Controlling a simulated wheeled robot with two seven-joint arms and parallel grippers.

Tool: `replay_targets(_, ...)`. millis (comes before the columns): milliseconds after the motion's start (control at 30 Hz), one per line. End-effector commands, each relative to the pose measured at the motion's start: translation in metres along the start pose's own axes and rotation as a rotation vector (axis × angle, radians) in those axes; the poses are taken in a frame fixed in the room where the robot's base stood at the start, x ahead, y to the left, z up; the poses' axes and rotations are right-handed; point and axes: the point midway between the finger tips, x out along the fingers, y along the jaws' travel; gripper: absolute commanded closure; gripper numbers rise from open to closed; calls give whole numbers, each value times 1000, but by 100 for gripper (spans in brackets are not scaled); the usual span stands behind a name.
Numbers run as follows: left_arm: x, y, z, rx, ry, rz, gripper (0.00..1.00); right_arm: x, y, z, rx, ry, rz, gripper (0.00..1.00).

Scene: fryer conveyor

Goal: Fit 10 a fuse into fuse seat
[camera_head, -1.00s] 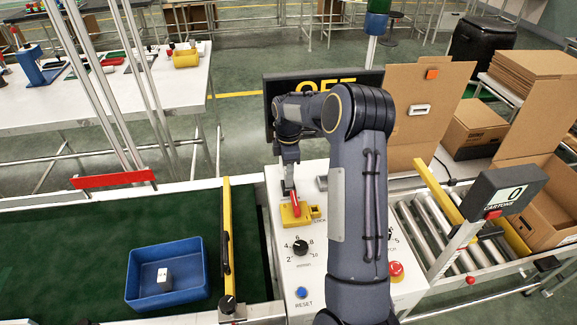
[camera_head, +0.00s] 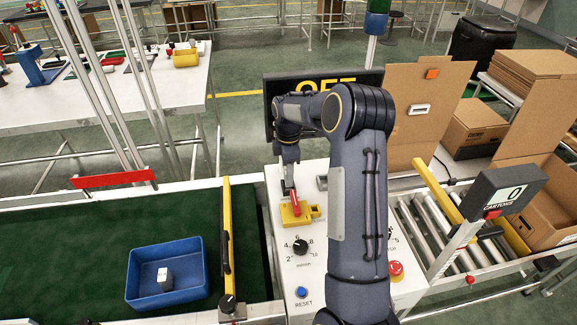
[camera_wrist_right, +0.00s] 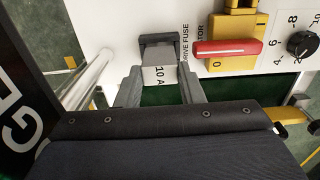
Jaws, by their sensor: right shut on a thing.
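The fuse (camera_wrist_right: 158,76) is a pale block marked "10 A" in the right wrist view. My right gripper (camera_wrist_right: 160,82) is shut on it, one finger on each side. The dark grey fuse seat (camera_wrist_right: 159,40) is on the white panel, directly at the fuse's far end. The fuse looks lined up with the seat and at its mouth; I cannot tell how deep it sits. In the head view my right gripper (camera_head: 289,182) is above the panel behind the red lever, and the fuse and seat cannot be made out. My left gripper is not in view.
A red lever (camera_wrist_right: 228,48) on a yellow block stands close beside the seat. The white panel (camera_head: 322,285) also carries a dial (camera_head: 300,247) and blue reset button (camera_head: 301,292). A blue bin (camera_head: 150,290) with a small block lies on the green belt (camera_head: 70,260).

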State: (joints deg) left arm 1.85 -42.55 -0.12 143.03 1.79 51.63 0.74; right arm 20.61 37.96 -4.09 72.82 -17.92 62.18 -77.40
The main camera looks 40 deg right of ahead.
Motion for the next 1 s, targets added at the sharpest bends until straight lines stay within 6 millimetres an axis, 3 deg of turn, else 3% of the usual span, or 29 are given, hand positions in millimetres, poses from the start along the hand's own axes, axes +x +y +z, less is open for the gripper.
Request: replay_targets(1000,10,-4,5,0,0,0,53,18,0,0,0,0,0,97)
